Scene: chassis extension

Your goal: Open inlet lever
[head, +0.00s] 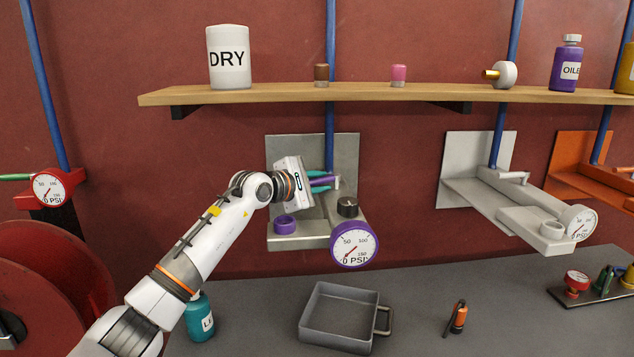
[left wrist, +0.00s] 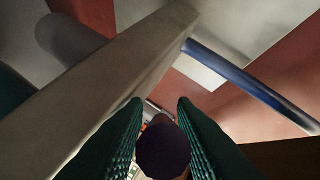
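The inlet lever (head: 324,182) is purple and sits on the grey wall unit in the middle of the head view, beside the blue pipe. My left gripper (head: 322,181) reaches it from the left, with its teal fingers above and below it. In the left wrist view, the lever's dark purple round end (left wrist: 162,150) lies between the two ribbed fingers (left wrist: 161,103). A purple-rimmed gauge (head: 354,245) below reads about 0 PSI. My right gripper is not in view.
A purple ring (head: 285,225) and a black knob (head: 347,206) are on the unit near my gripper. A wooden shelf (head: 370,95) runs above. A grey pan (head: 338,318), a teal bottle (head: 199,318) and a small orange item (head: 457,317) stand on the counter.

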